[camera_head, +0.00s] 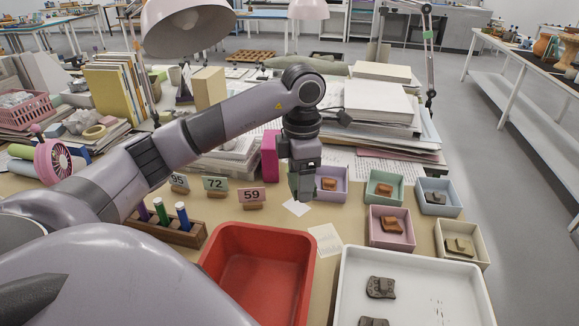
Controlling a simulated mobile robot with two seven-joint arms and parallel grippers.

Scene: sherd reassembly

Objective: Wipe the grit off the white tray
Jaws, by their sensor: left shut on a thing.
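The white tray (415,279) stands at the lower right, cut off by the bottom edge of the picture. Two dark sherds lie in it, one dark sherd (381,287) in full view and one dark sherd (374,322) partly cut off. Faint small specks of grit (438,308) show on the tray's floor to the right of the sherds. My left gripper (303,192) points down beyond the red bin, behind and left of the tray. My right gripper is out of view.
A red bin (263,238) stands left of the tray. Several small boxes with sherds, such as the pink box (377,238) and cream box (474,238), stand behind the tray. A marker rack (181,232), number cards and stacked papers (381,103) crowd the table.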

